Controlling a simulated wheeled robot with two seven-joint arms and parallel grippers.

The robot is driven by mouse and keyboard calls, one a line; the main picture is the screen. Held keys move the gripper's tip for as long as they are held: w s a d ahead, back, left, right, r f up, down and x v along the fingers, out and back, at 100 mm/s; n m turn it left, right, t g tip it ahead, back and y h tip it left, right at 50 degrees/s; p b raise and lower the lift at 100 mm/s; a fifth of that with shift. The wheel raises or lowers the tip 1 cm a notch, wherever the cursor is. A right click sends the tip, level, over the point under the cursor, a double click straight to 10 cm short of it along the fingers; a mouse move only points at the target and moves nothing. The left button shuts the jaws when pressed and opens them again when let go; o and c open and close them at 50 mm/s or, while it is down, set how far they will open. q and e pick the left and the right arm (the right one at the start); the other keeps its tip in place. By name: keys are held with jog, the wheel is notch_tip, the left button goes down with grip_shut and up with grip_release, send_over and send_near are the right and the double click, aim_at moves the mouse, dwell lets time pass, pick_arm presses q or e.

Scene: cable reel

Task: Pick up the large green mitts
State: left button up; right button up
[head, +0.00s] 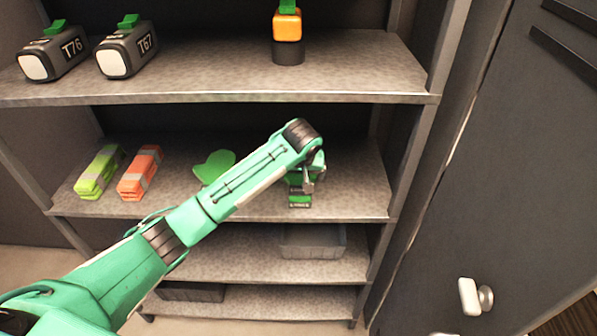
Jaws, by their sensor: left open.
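The green mitts (212,164) lie on the middle shelf, showing as a flat, rounded green shape; their lower right part is hidden behind my left forearm. My left gripper (300,198) is at the right part of the same shelf, to the right of the mitts and apart from them. It is open, and its fingers are small and partly hidden by my wrist; I see nothing held in it. My right gripper is not in view.
Folded yellow-green (99,172) and orange (140,172) vests lie left of the mitts. The upper shelf (200,75) holds cases T76 (54,52) and T67 (127,51) and an orange-black item (287,35). Grey bins (313,241) sit below. A dark door (500,170) stands right.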

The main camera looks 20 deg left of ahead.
aim_at(300, 187)
pick_arm(q)
jog(key=x, duration=0.2)
jog(key=shift+w+f, duration=0.15)
jog(key=shift+f, duration=0.05)
jog(key=shift+a+f+p, duration=0.1)
jog(key=shift+f+p, duration=0.1)
jog(key=shift+p, duration=0.3)
jog(key=p+x, duration=0.1)
jog(key=x, duration=0.2)
jog(key=shift+f+p, duration=0.3)
jog(key=shift+p, duration=0.1)
jog(key=shift+w+a+f, duration=0.1)
jog(key=shift+f, duration=0.55)
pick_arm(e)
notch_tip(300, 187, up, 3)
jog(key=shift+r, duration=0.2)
pick_arm(q)
jog(key=shift+c, duration=0.4)
jog(key=c, duration=1.1)
